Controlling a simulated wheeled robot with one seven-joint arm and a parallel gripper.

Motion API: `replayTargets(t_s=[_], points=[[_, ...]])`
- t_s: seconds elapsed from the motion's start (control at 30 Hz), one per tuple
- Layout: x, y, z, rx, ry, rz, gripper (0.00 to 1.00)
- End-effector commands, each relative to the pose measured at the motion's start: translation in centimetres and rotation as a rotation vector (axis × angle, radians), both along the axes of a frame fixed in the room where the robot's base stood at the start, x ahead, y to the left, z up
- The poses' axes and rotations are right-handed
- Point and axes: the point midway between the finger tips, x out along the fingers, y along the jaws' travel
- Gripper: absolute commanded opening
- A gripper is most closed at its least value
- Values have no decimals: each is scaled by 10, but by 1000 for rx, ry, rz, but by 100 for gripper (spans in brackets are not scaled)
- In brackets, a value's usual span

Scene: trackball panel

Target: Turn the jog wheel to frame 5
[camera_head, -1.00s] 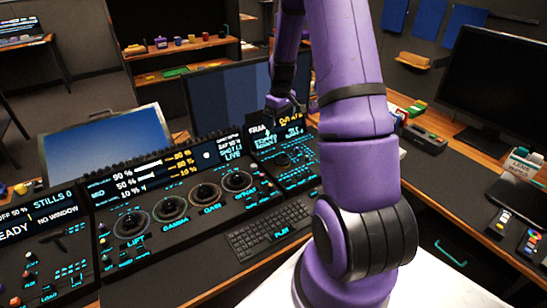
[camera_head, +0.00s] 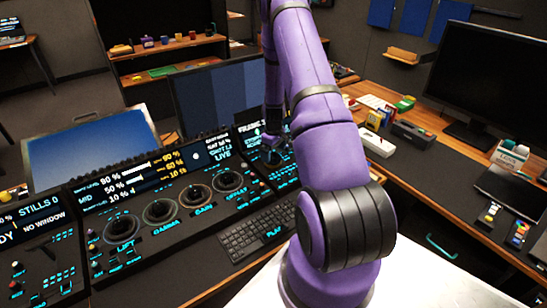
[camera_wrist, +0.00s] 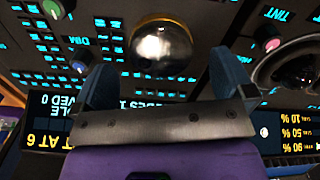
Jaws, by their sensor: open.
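The jog wheel (camera_wrist: 162,42), a round, shiny metallic dome with a gold-toned edge, appears at the upper middle of the wrist view. My gripper (camera_wrist: 162,65) is open, with one dark blue finger on each side of the dome. I cannot tell whether either finger touches it. In the head view my gripper (camera_head: 273,143) is low over the right-hand panel section and largely hides the wheel. A small display (camera_wrist: 48,125) shows upside down in the wrist view; part of its text reads "AT 6", and the rest is cut off.
A green knob (camera_wrist: 53,9) and a pink knob (camera_wrist: 272,44) stand near the wheel. Several ringed trackballs (camera_head: 159,211) lie left on the console, with a keyboard (camera_head: 257,231) in front. A dark upright monitor (camera_head: 215,95) stands behind.

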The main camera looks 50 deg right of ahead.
Motion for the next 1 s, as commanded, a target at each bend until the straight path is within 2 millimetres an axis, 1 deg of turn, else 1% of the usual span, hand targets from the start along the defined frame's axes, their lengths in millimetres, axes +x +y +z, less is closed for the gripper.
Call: replayTargets(t_s=[0.03,0.2,0.37,0.6,0.77,0.8,1.0], points=[[0,0,-8,1,1,0,100],[0,0,-25,1,0,-2,100],[0,0,-30,0,-1,-1,100],[0,0,-30,0,-1,-1,100],[0,0,-30,0,-1,-1,63],[0,0,-30,0,-1,-1,54],[0,0,-30,0,-1,-7,53]])
